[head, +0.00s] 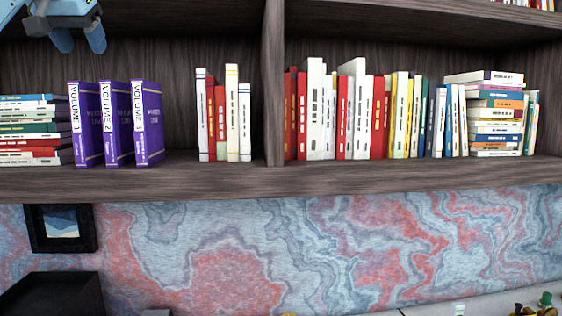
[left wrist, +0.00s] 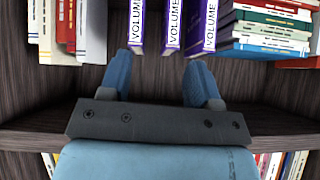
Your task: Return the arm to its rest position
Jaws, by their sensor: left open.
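My left gripper (head: 80,42) is at the top left of the head view, above three upright purple books and apart from them. In the left wrist view the blue fingers of this gripper (left wrist: 158,82) are spread, with nothing between them. The purple books stand in a row on the shelf: Volume 1 (head: 85,125), Volume 2 (head: 117,125) and a third volume (head: 148,122) whose number is hard to read. Their labelled spines also show at the top of the left wrist view, beyond the fingertips. My right gripper is not in view.
A stack of books (head: 35,130) lies left of the volumes. Upright books (head: 222,115) stand to their right, before a vertical divider (head: 273,85). More books fill the right bay. The shelf board (head: 200,180) has a bare gap beside the third volume. A dark frame (head: 60,228) hangs below.

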